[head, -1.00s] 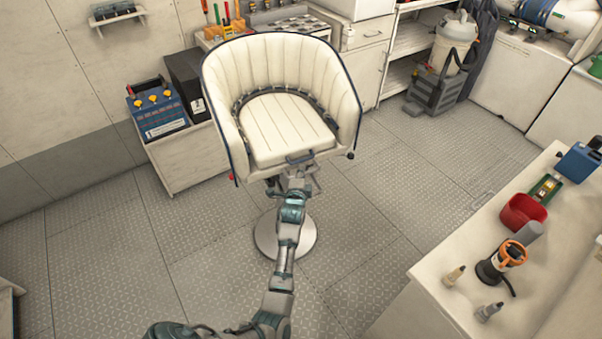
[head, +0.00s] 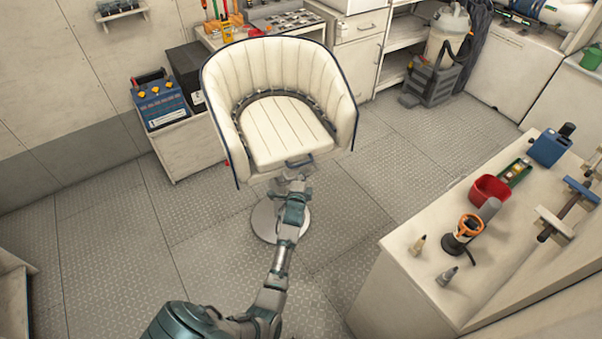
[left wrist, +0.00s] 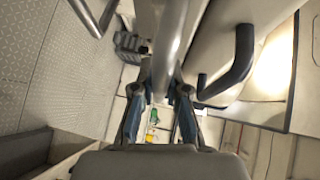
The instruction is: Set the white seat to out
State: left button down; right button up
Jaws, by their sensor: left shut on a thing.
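The white seat (head: 288,128) is a padded bucket chair with dark blue piping, facing me in the head view. It stands on a round metal pedestal base (head: 268,222). A dark handle (head: 300,161) is at its front edge; a dark curved handle (left wrist: 240,60) shows in the left wrist view, right of the fingers. My left gripper (head: 299,182) reaches under the seat's front. In the left wrist view, my left gripper (left wrist: 160,100) is shut on a metal bar (left wrist: 170,45) between its fingers. The exact contact is partly hidden. My right gripper is not in view.
A white counter (head: 400,285) at right holds a red container (head: 490,189), an orange-black device (head: 464,232) and small fittings. A blue battery box (head: 160,105) sits on a low cabinet at left. A vacuum (head: 440,60) stands behind. Diamond-plate floor around the pedestal is clear.

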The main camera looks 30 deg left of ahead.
pick_arm(q)
jog(key=shift+s+a+f, duration=0.1)
jog(key=shift+a+f, duration=0.2)
jog(key=c, duration=1.3)
grip_release()
jog(key=shift+d, duration=0.2)
jog(key=shift+c, duration=0.2)
jog(key=shift+o, duration=0.8)
jog(key=shift+d+r, duration=0.1)
jog(key=shift+d, duration=0.1)
jog(key=shift+s+d+r, duration=0.1)
jog(key=shift+d+r, duration=0.1)
jog(key=shift+r, duration=0.05)
jog(key=shift+s+a, duration=0.15)
jog(key=v, duration=1.1)
jog(key=shift+s+d, duration=0.2)
jog(key=shift+d, duration=0.05)
jog(key=shift+d, duration=0.1)
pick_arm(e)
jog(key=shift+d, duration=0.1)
